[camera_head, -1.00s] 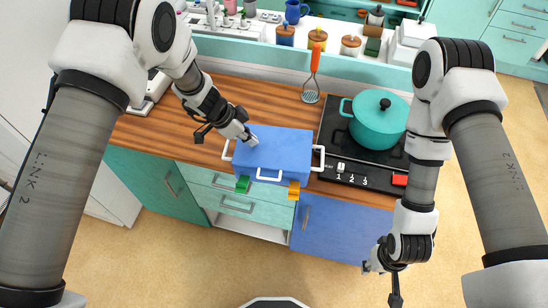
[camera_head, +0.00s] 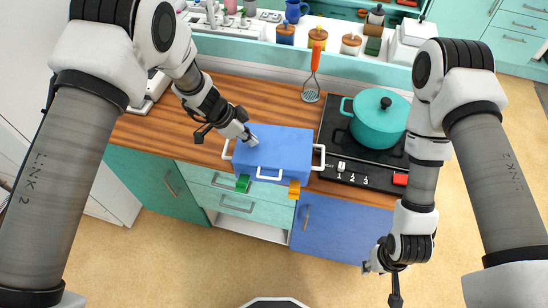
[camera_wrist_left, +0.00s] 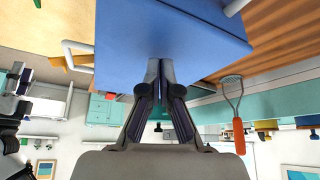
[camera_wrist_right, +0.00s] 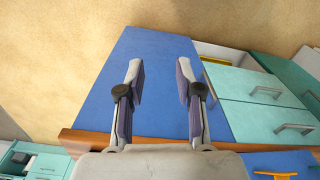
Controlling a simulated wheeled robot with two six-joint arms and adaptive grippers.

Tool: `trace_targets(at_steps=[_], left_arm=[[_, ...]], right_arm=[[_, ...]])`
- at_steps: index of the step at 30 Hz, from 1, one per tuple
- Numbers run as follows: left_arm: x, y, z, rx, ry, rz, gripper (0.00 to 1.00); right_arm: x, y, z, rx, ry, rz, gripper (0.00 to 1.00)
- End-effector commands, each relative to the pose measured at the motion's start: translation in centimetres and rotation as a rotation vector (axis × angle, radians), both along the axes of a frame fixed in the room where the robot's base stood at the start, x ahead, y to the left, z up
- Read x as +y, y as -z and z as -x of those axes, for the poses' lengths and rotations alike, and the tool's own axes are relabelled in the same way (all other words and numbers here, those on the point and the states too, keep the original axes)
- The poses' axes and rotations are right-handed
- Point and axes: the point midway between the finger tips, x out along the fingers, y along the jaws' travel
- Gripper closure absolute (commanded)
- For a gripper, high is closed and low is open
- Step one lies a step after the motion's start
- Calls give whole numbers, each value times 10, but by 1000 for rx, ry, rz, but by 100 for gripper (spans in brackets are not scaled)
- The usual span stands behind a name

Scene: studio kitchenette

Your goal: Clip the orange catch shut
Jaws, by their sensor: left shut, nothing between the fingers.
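The blue box (camera_head: 272,150) with white handles stands on the wooden counter's front edge. The orange catch (camera_head: 294,190) is at its front right and the green catch (camera_head: 242,184) at its front left. At this size I cannot tell how either catch sits against the lid. My left gripper (camera_head: 250,140) is shut and empty, its tips at the left part of the box's top. In the left wrist view its fingertips (camera_wrist_left: 160,66) meet against the blue surface. My right gripper (camera_head: 395,292) is low at the right, away from the box; the right wrist view shows its fingers (camera_wrist_right: 160,80) apart and empty.
A black hob (camera_head: 358,174) with a teal pot (camera_head: 378,122) stands right of the box. The counter (camera_head: 165,125) left of the box is mostly clear. Teal drawers and a blue cabinet door (camera_head: 340,228) lie below.

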Motion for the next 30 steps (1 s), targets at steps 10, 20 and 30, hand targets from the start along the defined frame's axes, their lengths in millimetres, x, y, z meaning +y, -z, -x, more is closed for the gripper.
trace_targets(at_steps=[10,20,30], left_arm=[[0,7,0,0,0,0,100],[0,8,0,0,0,0,100],[0,8,0,1,0,-1,100]], right_arm=[[0,8,0,0,0,0,65],[-7,21,9,66,52,26,100],[9,76,81,703,656,70,100]])
